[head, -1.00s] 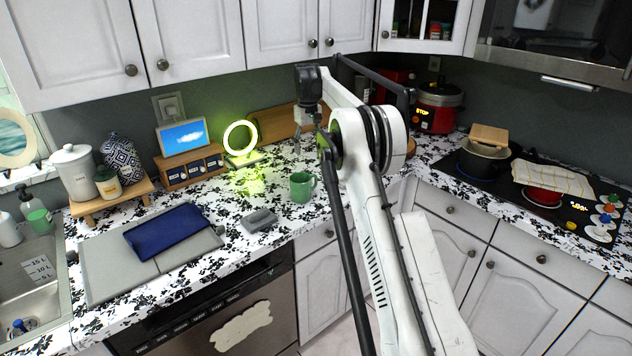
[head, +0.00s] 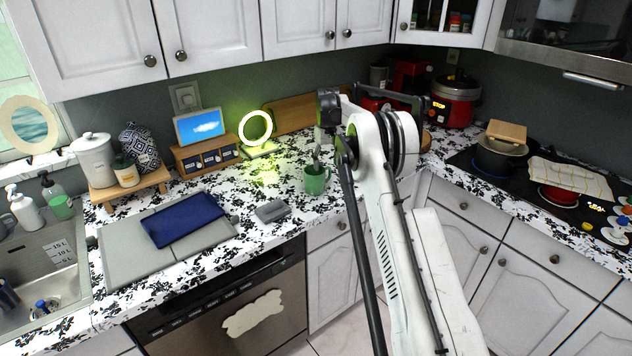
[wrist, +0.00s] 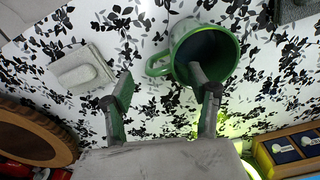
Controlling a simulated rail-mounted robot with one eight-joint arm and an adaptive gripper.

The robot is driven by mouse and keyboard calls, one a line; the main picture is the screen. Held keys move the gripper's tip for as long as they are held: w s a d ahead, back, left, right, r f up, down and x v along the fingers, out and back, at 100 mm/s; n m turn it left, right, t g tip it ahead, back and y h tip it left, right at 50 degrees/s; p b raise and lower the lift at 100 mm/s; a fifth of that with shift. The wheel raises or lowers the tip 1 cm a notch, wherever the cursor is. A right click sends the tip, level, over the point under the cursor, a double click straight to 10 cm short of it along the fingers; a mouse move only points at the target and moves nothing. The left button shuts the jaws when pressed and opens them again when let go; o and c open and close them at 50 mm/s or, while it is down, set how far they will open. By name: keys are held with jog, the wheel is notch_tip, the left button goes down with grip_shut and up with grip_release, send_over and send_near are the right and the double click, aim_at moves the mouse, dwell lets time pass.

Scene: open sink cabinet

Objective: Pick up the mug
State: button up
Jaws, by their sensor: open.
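The green mug (head: 316,181) stands upright on the patterned counter in the head view, just left of my arm. In the wrist view the mug (wrist: 222,38) shows its dark open mouth, and its handle (wrist: 157,65) points left. My gripper (wrist: 163,88) is open, with its two fingers apart. The handle shows in the gap between the fingers, and the right finger overlaps the mug's mouth in the picture. I cannot tell whether that finger is inside the mug or above it. In the head view my gripper (head: 317,153) is small and right above the mug.
A small grey block (head: 272,211) lies left of the mug. A lit ring lamp (head: 256,128) and a small drawer box (head: 206,155) stand behind to the left. A pale grey object (wrist: 80,68) lies beside my left finger.

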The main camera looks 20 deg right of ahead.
notch_tip(320, 180, down, 4)
jog(key=shift+w+f+p, duration=0.1)
jog(key=shift+f+p, duration=0.15)
jog(key=shift+p, duration=0.3)
jog(key=shift+c, duration=0.5)
grip_shut()
